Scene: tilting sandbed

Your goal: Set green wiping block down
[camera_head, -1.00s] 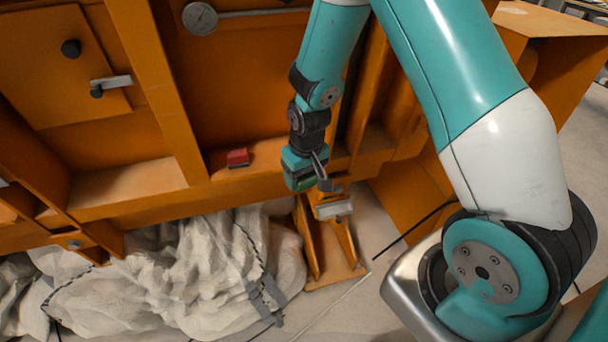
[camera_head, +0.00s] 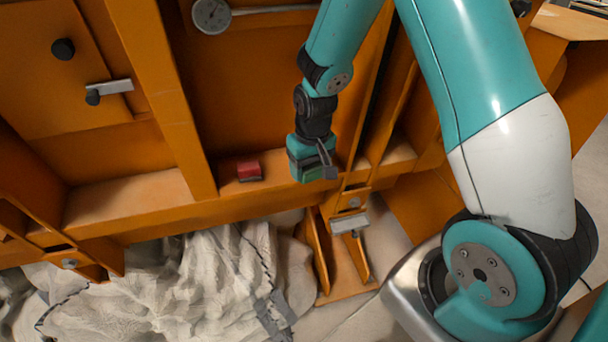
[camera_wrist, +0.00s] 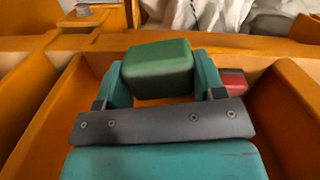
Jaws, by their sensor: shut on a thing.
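The green wiping block (camera_wrist: 157,68) is held between the two fingers of my gripper (camera_wrist: 160,85) in the wrist view. In the head view my gripper (camera_head: 312,172) is shut on the green block (camera_head: 308,172), which is partly hidden by the gripper. It is in front of the orange frame, close to its ledge (camera_head: 275,198), to the right of a red block. I cannot tell whether the green block touches the ledge.
The red block (camera_head: 249,171) rests on the orange ledge and shows behind my gripper in the wrist view (camera_wrist: 233,82). A round gauge (camera_head: 211,15) and a metal latch (camera_head: 110,88) are on the frame. Crumpled pale cloth (camera_head: 190,285) lies below. The ledge left of the red block is clear.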

